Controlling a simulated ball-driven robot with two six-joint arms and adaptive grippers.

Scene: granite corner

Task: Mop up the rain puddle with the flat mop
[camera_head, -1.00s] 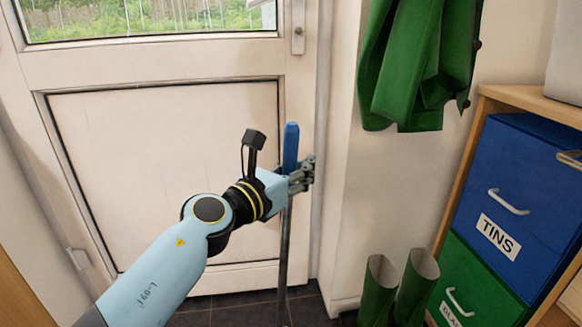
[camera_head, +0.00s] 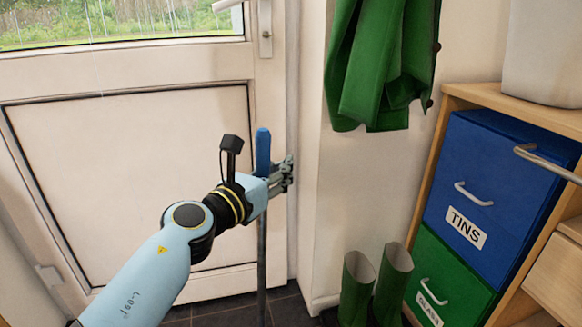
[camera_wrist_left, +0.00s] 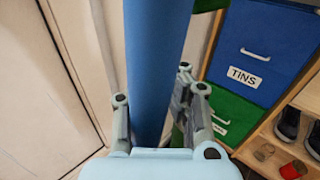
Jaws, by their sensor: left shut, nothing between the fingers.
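The mop's pole (camera_head: 261,245) stands upright in front of the door, with a blue grip (camera_head: 263,150) at its top. The grip also fills the middle of the left wrist view (camera_wrist_left: 158,50). My left gripper (camera_head: 284,172) is at the lower part of the grip, its fingers pointing right. They are shut with nothing held, and the grip shows close against them. The mop's head is below the frame, and no puddle shows in either view.
A white door (camera_head: 130,180) stands behind the mop. Green boots (camera_head: 355,290) stand by the wall, below a green coat (camera_head: 380,70). A shelf unit at the right holds a blue TINS bin (camera_head: 500,185) and a green bin (camera_head: 445,285). Dark floor tiles (camera_head: 290,310) show at the bottom.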

